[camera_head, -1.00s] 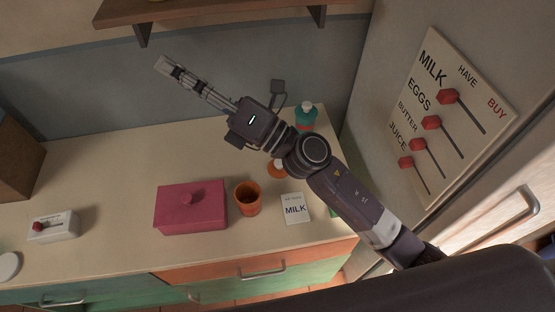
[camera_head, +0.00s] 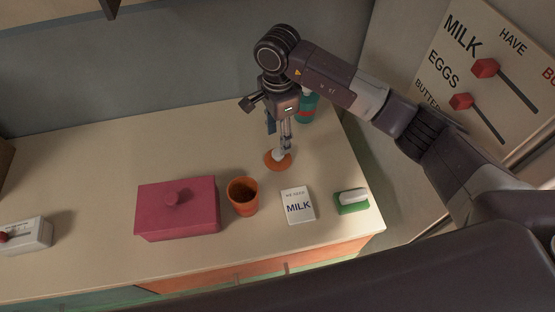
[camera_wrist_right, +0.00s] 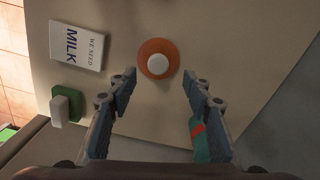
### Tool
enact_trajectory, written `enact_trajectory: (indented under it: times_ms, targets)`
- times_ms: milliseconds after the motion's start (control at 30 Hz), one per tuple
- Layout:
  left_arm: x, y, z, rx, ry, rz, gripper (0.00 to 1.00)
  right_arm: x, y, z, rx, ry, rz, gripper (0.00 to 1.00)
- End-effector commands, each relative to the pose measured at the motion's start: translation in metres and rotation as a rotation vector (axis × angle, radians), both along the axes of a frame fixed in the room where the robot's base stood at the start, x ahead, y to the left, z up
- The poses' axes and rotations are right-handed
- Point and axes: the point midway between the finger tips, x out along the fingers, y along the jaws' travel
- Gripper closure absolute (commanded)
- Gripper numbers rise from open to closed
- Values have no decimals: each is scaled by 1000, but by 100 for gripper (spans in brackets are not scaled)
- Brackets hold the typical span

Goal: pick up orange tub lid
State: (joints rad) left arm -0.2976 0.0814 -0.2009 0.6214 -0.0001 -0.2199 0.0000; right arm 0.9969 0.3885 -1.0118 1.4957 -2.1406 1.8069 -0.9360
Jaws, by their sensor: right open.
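The orange tub lid (camera_head: 269,160) lies flat on the counter behind the orange tub (camera_head: 243,196). It is a round orange disc with a white knob. In the right wrist view the lid (camera_wrist_right: 148,68) lies ahead of the fingertips, toward the left finger's side of the gap. My right gripper (camera_head: 283,146) points down over the lid in the head view and partly hides it. In the right wrist view its two fingers (camera_wrist_right: 159,80) are spread wide with nothing between them. My left gripper is not in view.
A pink lidded box (camera_head: 176,212) stands left of the tub. A milk note (camera_head: 297,206) and a green-and-white sponge-like block (camera_head: 352,201) lie to the right. A teal bottle (camera_head: 308,108) stands close behind the gripper. The counter left of the lid is clear.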

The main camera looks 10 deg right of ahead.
Motion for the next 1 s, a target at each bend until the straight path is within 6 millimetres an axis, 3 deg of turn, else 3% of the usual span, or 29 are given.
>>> enact_trajectory:
  times_ms: [500, 800, 1000]
  targets:
    - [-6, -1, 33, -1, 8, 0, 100, -4, -2, -63, 4, 5, -1, 54]
    - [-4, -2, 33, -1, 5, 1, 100, -4, -2, -71, 2, 3, 1, 54]
    - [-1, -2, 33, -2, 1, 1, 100, -4, -2, -71, 2, 3, 1, 75]
